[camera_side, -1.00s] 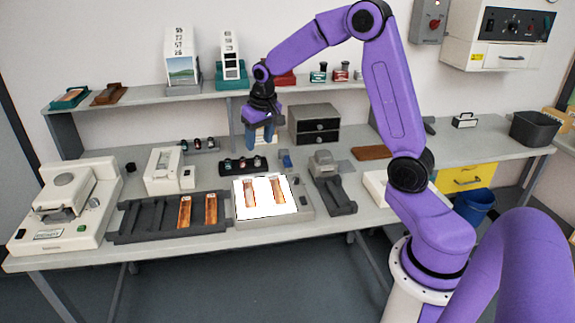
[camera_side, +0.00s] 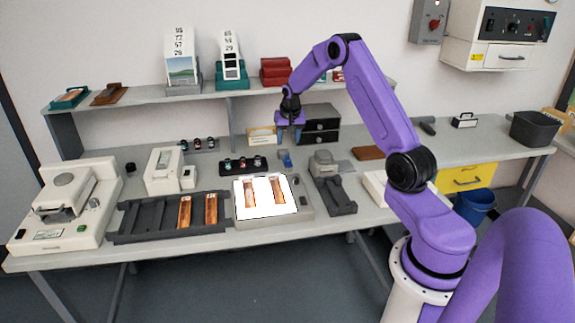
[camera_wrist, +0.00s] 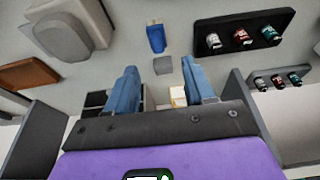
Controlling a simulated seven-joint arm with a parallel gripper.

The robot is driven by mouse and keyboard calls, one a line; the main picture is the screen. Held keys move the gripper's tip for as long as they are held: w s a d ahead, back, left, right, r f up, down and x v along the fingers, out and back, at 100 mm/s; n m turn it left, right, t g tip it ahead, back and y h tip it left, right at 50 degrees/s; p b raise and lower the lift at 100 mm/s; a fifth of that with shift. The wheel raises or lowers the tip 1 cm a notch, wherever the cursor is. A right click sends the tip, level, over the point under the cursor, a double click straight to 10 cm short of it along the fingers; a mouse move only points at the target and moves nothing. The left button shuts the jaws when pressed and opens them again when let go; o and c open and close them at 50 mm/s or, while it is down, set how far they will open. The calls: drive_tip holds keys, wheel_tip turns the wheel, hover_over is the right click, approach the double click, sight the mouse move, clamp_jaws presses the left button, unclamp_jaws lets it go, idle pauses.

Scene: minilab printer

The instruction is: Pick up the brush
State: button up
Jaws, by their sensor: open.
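A small blue object with a narrow pale end, which looks like the brush (camera_side: 285,158), lies on the bench behind the lit panel. In the wrist view the brush (camera_wrist: 156,38) lies just beyond and between my fingertips, with bare bench around it. My gripper (camera_side: 290,135) hangs above and behind it in the side view, in front of the drawer unit. In the wrist view my gripper (camera_wrist: 160,66) has its two blue fingers spread apart with nothing held between them.
A black tray of small canisters (camera_side: 243,164) stands left of the brush, and a grey device (camera_side: 323,163) stands right of it. The lit panel (camera_side: 264,208) is in front.

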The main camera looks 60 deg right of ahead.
hover_over(287, 158)
drive_tip(key=s+a, duration=0.1)
drive_tip(key=a, duration=0.1)
wheel_tip(287, 158, down, 5)
drive_tip(key=shift+d+x, duration=0.25)
drive_tip(key=shift+x, duration=0.95)
drive_tip(key=shift+d+x, duration=0.3)
drive_tip(key=shift+x, duration=0.95)
drive_tip(key=shift+s+r, duration=0.1)
drive_tip(key=shift+s, duration=0.05)
clamp_jaws()
